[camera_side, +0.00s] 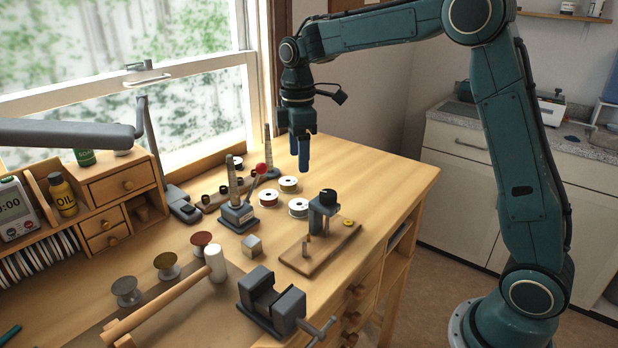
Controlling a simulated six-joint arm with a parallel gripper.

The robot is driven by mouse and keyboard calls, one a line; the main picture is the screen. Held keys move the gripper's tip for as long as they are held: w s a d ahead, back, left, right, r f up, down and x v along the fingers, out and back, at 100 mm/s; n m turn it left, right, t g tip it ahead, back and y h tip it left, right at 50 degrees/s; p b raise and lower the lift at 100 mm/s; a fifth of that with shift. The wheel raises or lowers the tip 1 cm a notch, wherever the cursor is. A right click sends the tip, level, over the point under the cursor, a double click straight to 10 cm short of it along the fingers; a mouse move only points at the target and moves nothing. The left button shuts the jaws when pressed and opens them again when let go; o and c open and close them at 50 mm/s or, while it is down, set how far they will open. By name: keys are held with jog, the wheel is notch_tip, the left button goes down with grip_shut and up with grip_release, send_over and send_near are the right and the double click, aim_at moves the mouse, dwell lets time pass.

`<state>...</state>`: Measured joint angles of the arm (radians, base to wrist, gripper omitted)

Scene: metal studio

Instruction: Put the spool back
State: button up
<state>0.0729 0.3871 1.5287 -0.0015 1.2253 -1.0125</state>
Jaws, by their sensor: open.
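I cannot tell which one is the task's spool.
A grey device with a red-knobbed lever (238,215) stands left of the spools. A tool on a wooden base (322,245) stands in front of them. A vise (271,302), a mallet (165,305) and a small metal cube (252,245) are nearer. The bench's right rear is clear.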

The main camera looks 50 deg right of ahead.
jog(key=s+a+r+m+t, duration=0.1)
jog(key=s+r+m+t, duration=0.2)
jog(key=s, duration=0.5)
jog(key=s+a+r+m, duration=0.1)
jog(key=s+r+m, duration=0.1)
jog(key=s+r, duration=0.35)
jog(key=s+f+m+t, duration=0.1)
jog(key=s+f+m, duration=0.1)
jog(key=s, duration=0.5)
jog(key=s+a+f+m+t, duration=0.1)
jog(key=s+f+m, duration=0.2)
jog(key=s, duration=0.5)
jog(key=shift+s+a+m+t, duration=0.2)
jog(key=shift+s+m+t, duration=0.1)
jog(key=shift+m, duration=0.1)
